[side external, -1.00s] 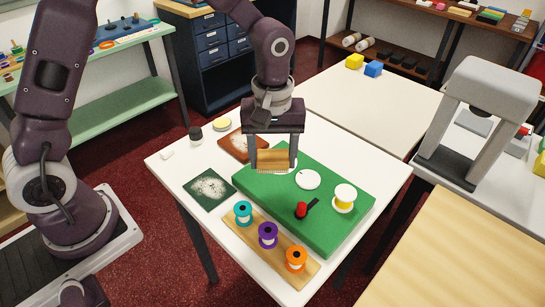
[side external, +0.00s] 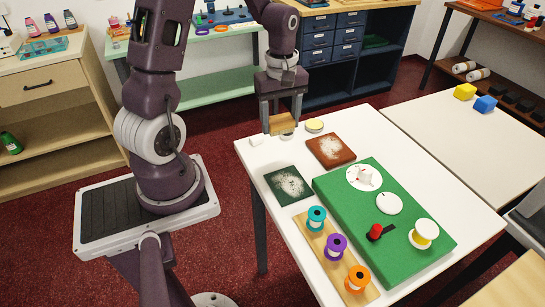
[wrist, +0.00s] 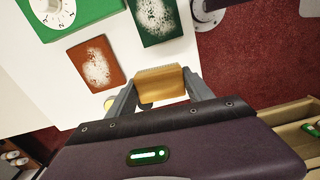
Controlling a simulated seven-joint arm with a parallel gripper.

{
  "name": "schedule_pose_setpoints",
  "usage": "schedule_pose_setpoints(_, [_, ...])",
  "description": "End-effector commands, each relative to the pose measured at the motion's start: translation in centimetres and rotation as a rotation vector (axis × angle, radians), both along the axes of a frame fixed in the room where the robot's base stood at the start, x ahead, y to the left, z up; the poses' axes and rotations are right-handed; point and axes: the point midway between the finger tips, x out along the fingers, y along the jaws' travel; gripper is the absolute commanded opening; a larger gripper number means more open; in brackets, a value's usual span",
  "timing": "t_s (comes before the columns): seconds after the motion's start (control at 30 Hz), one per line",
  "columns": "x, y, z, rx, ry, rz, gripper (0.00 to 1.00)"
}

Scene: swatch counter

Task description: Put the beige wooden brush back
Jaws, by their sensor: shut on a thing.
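My gripper (side external: 283,116) is shut on the beige wooden brush (side external: 283,125), above the far left corner of the white table (side external: 440,180). The brush lies crosswise between the fingers; in the wrist view the brush (wrist: 160,86) shows a fringe of bristles along its upper edge. In the side view a dark green swatch (side external: 289,186) and a rust-brown swatch (side external: 331,149), both with white powdery patches, lie nearer the camera than the gripper. Both show in the wrist view too.
Teal, purple and orange spools stand on a wooden strip (side external: 346,262).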

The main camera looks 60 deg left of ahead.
Motion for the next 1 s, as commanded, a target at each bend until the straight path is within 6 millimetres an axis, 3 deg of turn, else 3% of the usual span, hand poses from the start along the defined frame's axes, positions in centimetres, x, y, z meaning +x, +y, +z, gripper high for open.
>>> schedule_pose_setpoints(0.13, [-1.5,1.7,-0.8,-0.001,0.002,0.078,0.22])
schedule_pose_setpoints(0.3, [-1.7,1.7,-4.7,-0.003,0.004,0.080,0.22])
schedule_pose_setpoints(0.6, [-1.6,1.7,-9.9,-0.001,0.002,0.079,0.22])
schedule_pose_setpoints(0.97, [-1.5,1.7,-10.4,0.000,-0.001,0.079,0.22])
schedule_pose_setpoints(1.0, [-1.5,1.7,-10.4,0.000,-0.001,0.079,0.65])
